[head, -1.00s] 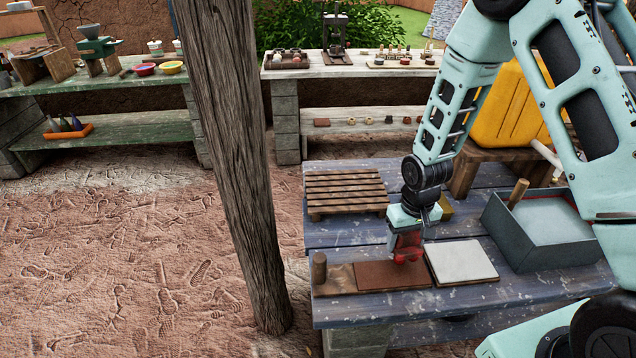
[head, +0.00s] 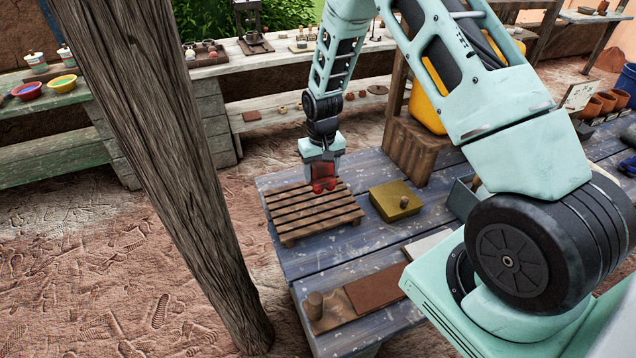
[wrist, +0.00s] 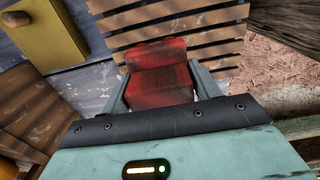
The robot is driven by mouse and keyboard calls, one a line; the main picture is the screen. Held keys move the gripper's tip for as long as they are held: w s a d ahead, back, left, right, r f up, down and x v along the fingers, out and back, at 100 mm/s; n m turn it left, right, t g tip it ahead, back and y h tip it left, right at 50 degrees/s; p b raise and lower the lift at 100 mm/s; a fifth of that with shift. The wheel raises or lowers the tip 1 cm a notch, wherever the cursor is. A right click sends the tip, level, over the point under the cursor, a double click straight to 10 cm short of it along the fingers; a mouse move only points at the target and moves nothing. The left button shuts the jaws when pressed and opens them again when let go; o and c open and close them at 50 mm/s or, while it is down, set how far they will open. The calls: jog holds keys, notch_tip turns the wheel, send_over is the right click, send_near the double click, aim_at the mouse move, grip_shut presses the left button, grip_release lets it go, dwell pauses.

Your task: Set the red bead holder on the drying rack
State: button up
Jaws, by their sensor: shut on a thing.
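The red bead holder (head: 321,172) is in my gripper (head: 322,178), between its two fingers. In the wrist view the red bead holder (wrist: 160,75) fills the space between the fingers of my gripper (wrist: 162,92). The drying rack (head: 313,215) is a brown slatted wooden rack on the blue table. In the head view the holder is over the rear part of the rack. In the wrist view the drying rack's slats (wrist: 215,35) show behind and beside the holder. I cannot tell whether the holder's underside touches the slats.
A yellow box with a knob (head: 396,200) stands right of the rack on the blue table (head: 300,262). A brown board (head: 373,292) lies at the table's front. A wooden post (head: 165,150) rises left of the table. A wooden stand (head: 410,148) is behind the yellow box.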

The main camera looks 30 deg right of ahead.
jog(key=shift+f+p, duration=0.7)
jog(key=shift+f, duration=1.85)
jog(key=shift+f, duration=0.15)
jog(key=o, duration=0.9)
